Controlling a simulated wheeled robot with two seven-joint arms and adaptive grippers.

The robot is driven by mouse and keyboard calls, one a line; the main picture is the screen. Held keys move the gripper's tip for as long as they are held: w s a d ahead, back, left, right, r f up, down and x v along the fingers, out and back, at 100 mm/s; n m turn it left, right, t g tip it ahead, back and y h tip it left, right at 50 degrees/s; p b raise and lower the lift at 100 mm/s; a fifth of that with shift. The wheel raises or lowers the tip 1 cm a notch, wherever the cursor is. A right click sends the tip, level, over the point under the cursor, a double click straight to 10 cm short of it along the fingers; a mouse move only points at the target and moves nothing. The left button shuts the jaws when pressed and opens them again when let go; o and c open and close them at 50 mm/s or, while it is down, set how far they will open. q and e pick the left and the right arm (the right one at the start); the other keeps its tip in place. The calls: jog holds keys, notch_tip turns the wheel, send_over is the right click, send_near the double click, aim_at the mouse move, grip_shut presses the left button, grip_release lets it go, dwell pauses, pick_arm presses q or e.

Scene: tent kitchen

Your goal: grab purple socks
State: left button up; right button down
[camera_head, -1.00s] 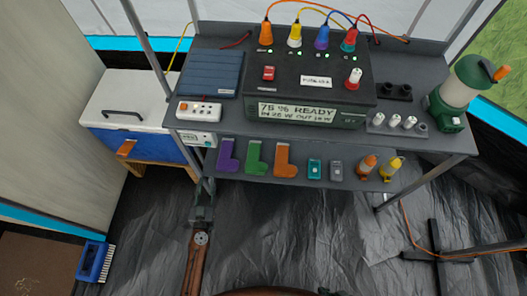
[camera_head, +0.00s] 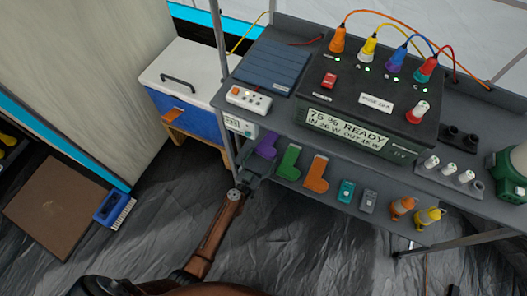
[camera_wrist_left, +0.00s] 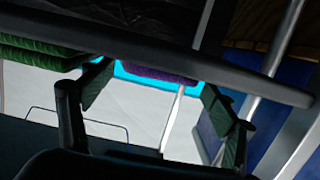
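The purple sock (camera_head: 266,147) lies at the left end of the lower shelf of the grey stand, left of the green sock (camera_head: 288,161) and the orange sock (camera_head: 316,174). My left gripper (camera_head: 251,177) is just in front of and below the purple sock, by the shelf's left front edge. In the left wrist view, the two fingers of my left gripper (camera_wrist_left: 155,92) are spread wide. The purple sock (camera_wrist_left: 160,76) shows beyond them between the fingers, partly hidden by the dark shelf edge. The green sock (camera_wrist_left: 50,60) is at the left there. My right gripper is not in view.
The shelf also holds a teal block (camera_head: 345,191), a grey block (camera_head: 369,201) and orange and yellow items (camera_head: 428,218). The power station (camera_head: 370,115) stands above. A stand post (camera_head: 222,90) rises left of the purple sock. A white-and-blue cooler (camera_head: 190,85) is farther left.

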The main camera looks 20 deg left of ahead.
aim_at(272, 143)
pick_arm(q)
jog(key=shift+w+f, duration=0.25)
jog(key=shift+w, duration=1)
jog(key=shift+c, duration=0.4)
jog(key=c, duration=0.7)
jog(key=shift+o, duration=0.2)
jog(key=shift+r, duration=0.15)
